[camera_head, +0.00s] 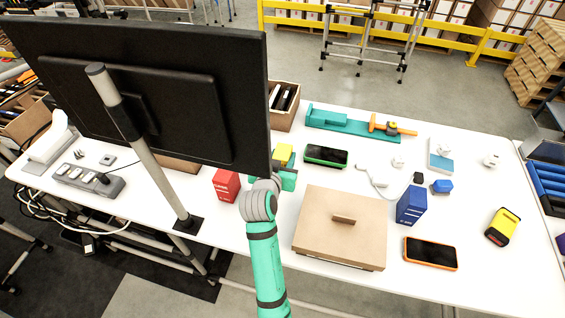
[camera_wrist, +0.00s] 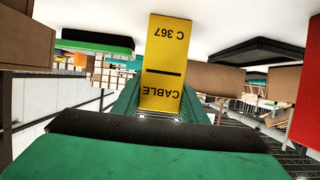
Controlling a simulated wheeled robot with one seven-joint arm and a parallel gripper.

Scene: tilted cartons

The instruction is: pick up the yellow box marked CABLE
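The yellow box marked CABLE (camera_wrist: 165,65) stands out in the wrist view, its lettering upside down, with "C 367" also printed on it. In the head view the yellow box (camera_head: 284,153) shows just beyond my gripper (camera_head: 287,177), behind the red box and right of the monitor. In the wrist view the green fingers of my gripper (camera_wrist: 162,95) lie on either side of the box's near end. No clear gap shows between fingers and box, but I cannot tell whether they press on it. My wrist hides the box's lower part in the head view.
A large black monitor (camera_head: 150,85) stands close on the left. A red box (camera_head: 226,185) is beside my wrist, and a brown lidded carton (camera_head: 340,245) lies to the right. A black-and-green tray (camera_head: 326,156) and an open carton (camera_head: 283,118) are near the yellow box.

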